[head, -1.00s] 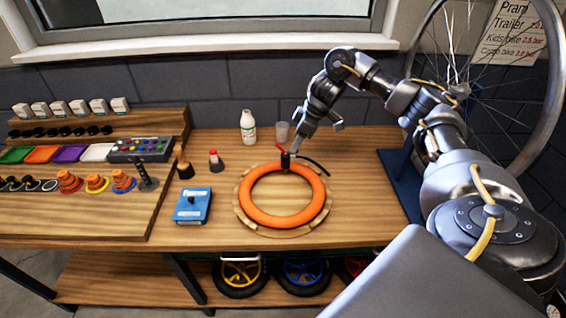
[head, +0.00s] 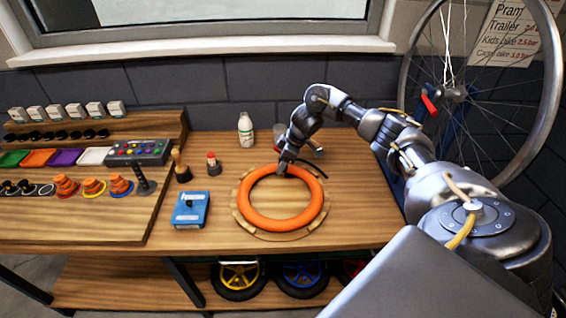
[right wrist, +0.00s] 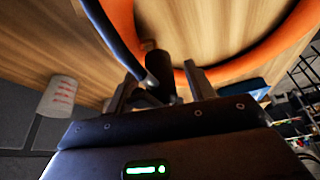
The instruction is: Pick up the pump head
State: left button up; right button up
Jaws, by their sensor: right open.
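The pump head (right wrist: 158,66) is a black cylinder with a black hose (right wrist: 114,36), seen in the right wrist view between the two fingers of my right gripper (right wrist: 160,88). The fingers stand apart on either side of it; I cannot tell whether either touches it. In the head view my right gripper (head: 283,169) is at the far rim of the orange tube (head: 246,213) and hides most of the pump head. The hose (head: 313,167) curves out to the right of the gripper. My left gripper is not in view.
The tube lies on a round wooden ring (head: 275,235) on the bench. A blue box (head: 191,211), a white bottle (head: 246,130) and small brush-topped pots stand nearby. A stepped parts rack (head: 80,225) fills the left; a wheel (head: 548,95) stands at the right. The bench front is clear.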

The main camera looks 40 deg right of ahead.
grip_shut()
dwell(0.4)
jog(key=shift+w+r+b, duration=0.1)
jog(key=shift+r+b, duration=0.45)
jog(key=shift+r, duration=0.15)
jog(key=r, duration=0.1)
jog(key=s+r, duration=0.1)
jog(key=shift+a+r, duration=0.1)
jog(key=shift+r, duration=0.25)
jog(key=s+a+r, duration=0.4)
jog(key=s+r, duration=0.5)
jog(key=s, duration=0.3)
jog(key=shift+s, duration=0.35)
